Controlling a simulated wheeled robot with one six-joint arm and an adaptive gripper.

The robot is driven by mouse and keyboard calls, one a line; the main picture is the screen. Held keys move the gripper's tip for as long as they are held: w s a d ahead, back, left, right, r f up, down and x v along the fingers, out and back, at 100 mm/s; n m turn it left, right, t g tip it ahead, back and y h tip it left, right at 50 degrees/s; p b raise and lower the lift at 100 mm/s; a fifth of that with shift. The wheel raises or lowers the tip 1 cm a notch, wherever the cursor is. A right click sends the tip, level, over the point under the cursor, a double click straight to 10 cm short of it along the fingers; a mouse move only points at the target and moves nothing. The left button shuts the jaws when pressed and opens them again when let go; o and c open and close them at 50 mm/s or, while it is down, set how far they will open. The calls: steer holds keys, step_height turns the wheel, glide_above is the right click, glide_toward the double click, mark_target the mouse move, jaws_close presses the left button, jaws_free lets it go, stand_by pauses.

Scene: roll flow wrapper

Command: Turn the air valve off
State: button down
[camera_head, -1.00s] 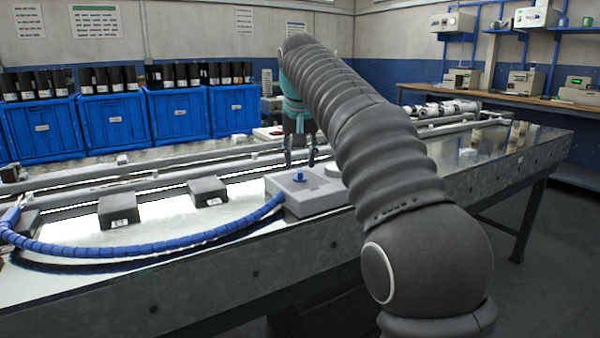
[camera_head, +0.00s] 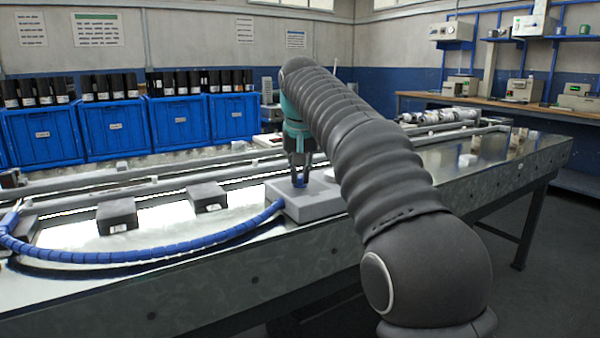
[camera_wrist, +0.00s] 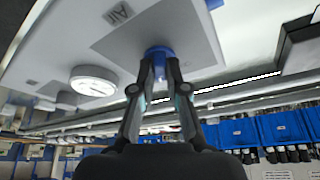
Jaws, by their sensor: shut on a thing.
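The air valve has a blue knob (camera_head: 300,182) on top of a grey box (camera_head: 312,207) on the bench. The knob also shows in the wrist view (camera_wrist: 158,52), on a square plate (camera_wrist: 200,25) marked "Air". My gripper (camera_head: 299,175) points down over the box, with its fingers on either side of the knob. In the wrist view my gripper (camera_wrist: 160,65) is shut on the blue knob. The fingers partly hide the knob. A blue hose (camera_head: 150,250) runs from the box to the left.
A round white gauge (camera_wrist: 93,82) sits beside the knob on the box. Two dark blocks (camera_head: 117,216) (camera_head: 207,197) stand on the bench left of the box. Rails (camera_head: 110,183) run behind it. Blue bins (camera_head: 110,124) line the back.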

steer(key=shift+n+p, duration=0.3)
steer(key=shift+p, duration=0.05)
steer(key=shift+r+n+y+p, duration=0.15)
steer(key=shift+n+y+p, duration=0.15)
steer(key=shift+n+p, duration=0.25)
steer(key=shift+w+d+n+y+p, duration=0.15)
steer(key=shift+n+y+p, duration=0.4)
steer(key=shift+n, duration=0.7)
steer(key=n+g+y, duration=0.1)
steer(key=n, duration=0.2)
steer(key=shift+n, duration=0.4)
steer(key=shift+w+n+g+y, duration=0.1)
steer(key=shift+n+g+y, duration=0.25)
steer(key=shift+n, duration=0.65)
steer(key=shift+n+g+y, duration=0.1)
steer(key=shift+n+g, duration=0.35)
steer(key=shift+n, duration=0.55)
steer(key=c, duration=1.2)
jaws_free()
